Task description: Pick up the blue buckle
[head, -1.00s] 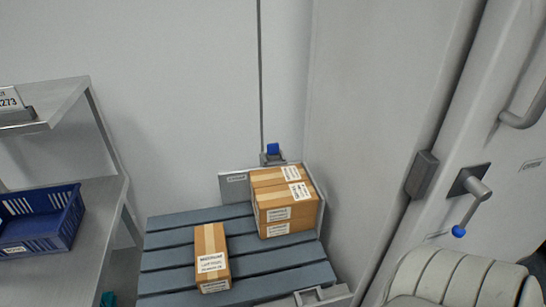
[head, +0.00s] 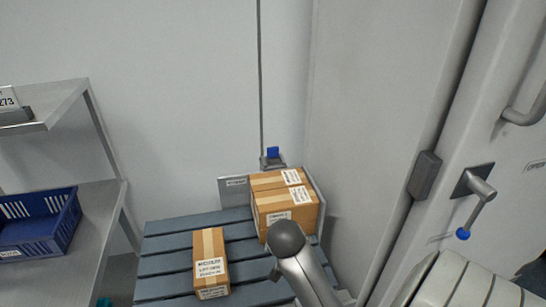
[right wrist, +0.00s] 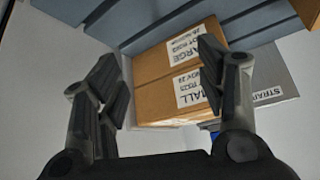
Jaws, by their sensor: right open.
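The blue buckle (head: 273,153) sits on a grey bracket (head: 272,162) at the foot of a thin dark strap on the back wall, just behind the stacked cartons. My right gripper (right wrist: 160,75) is open with nothing between its fingers. In the right wrist view its fingers spread in front of the cartons; a small blue patch (right wrist: 210,127) shows beside the right finger, mostly hidden, perhaps the buckle. In the head view my right arm reaches up in front of the cartons. My left gripper is not in view.
Two stacked cartons (head: 268,204) stand on the slatted blue-grey pallet (head: 170,262), with one smaller carton (head: 209,257) to their left. A steel shelf (head: 95,205) with a blue crate (head: 70,215) is at left. A door handle (head: 480,187) and a pale padded seat (head: 470,285) are at right.

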